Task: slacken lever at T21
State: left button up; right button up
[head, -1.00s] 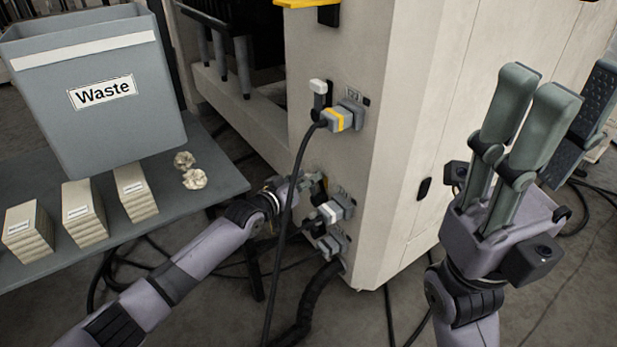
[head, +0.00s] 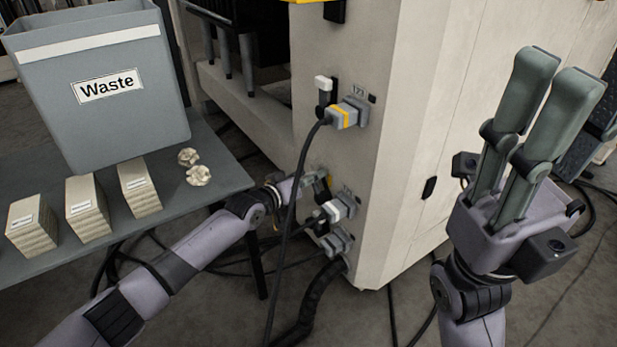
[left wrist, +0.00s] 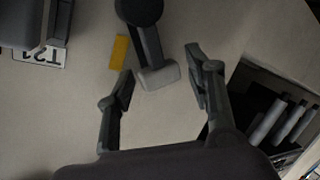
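The lever at T21 shows in the left wrist view as a dark arm hanging from a round pivot, with a pale grey tip (left wrist: 158,77). An upside-down T21 label (left wrist: 40,56) is at the upper left there. My left gripper (left wrist: 160,85) is open, with one finger on each side of the lever's tip and visible gaps to both. In the head view my left gripper (head: 304,181) is at the lower part of the machine's side, beside the dark lever (head: 322,188), and partly hidden by a cable.
An upper lever with a white tip (head: 322,83) sits above a yellow-banded plug (head: 343,115), whose black cable hangs past my left gripper. Grey connectors (head: 337,209) are below. A waste bin (head: 100,100) and several paper stacks stand on the table (head: 228,180) at left.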

pick_arm(q)
jog(key=shift+o, duration=0.4)
jog(key=s+a+r+m+t+p, duration=0.1)
jog(key=s+a+m, duration=0.2)
jog(key=s, duration=0.6)
jog(key=s+a+m+t+p, duration=0.1)
jog(key=s+a+m+t, duration=0.2)
jog(key=s, duration=0.6)
jog(key=s+a+f+n+g+y+p, duration=0.1)
jog(key=s+a+f+g+y+p, duration=0.2)
jog(key=p, duration=0.7)
jog(key=s+a+f+n+g+y+p, duration=0.2)
jog(key=a+f+p, duration=0.5)
jog(key=p, duration=0.4)
jog(key=shift+s+a+g+y, duration=0.55)
jog(key=shift+s+a, duration=0.2)
jog(key=shift+s, duration=0.35)
